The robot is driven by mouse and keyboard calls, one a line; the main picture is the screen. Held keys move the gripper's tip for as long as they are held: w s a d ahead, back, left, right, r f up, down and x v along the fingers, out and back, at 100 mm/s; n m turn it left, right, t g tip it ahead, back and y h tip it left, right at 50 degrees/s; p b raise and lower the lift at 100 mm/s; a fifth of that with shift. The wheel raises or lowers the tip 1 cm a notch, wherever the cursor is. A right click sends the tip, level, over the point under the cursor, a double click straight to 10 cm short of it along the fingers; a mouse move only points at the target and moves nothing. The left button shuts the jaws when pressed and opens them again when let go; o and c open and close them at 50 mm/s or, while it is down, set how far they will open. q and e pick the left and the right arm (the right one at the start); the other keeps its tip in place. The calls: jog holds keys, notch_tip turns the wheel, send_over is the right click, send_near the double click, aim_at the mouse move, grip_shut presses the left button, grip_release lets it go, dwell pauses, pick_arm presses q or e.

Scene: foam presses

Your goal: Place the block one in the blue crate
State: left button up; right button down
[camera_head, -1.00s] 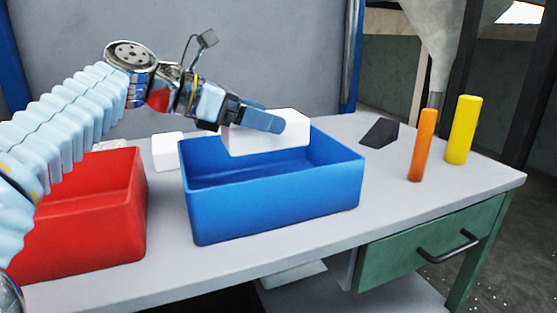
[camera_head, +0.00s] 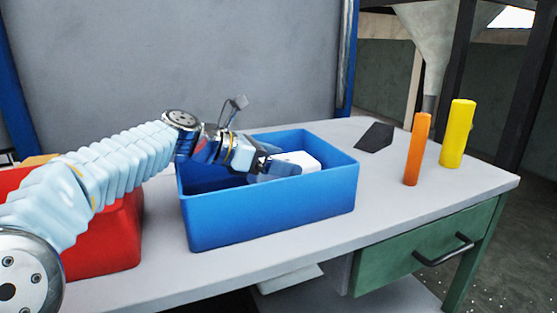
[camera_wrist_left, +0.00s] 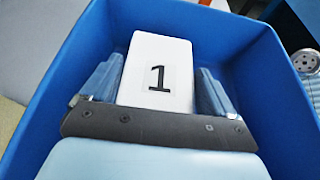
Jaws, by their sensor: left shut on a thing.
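The white block one (camera_head: 304,160), with a black "1" on its face, is inside the blue crate (camera_head: 275,222). In the left wrist view the block (camera_wrist_left: 158,60) lies between the two fingers of my left gripper (camera_wrist_left: 158,90), with the crate's blue walls (camera_wrist_left: 50,80) around it. In the head view my left gripper (camera_head: 275,170) reaches down into the crate and is shut on the block. The block's lower part is hidden by the crate's front wall, so I cannot tell whether it touches the floor. My right gripper is not in view.
A red crate (camera_head: 105,242) stands left of the blue one, partly behind my left arm. An orange cylinder (camera_head: 417,150) and a yellow cylinder (camera_head: 457,135) stand at the right, near a dark wedge-shaped piece (camera_head: 375,137).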

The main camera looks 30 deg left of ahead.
pick_arm(q)
jog(key=shift+f, duration=0.2)
jog(key=o, duration=0.8)
jog(key=shift+r, duration=0.2)
jog(key=shift+s+a+r, duration=0.15)
jog(key=shift+s+a, duration=0.05)
jog(key=v, duration=0.7)
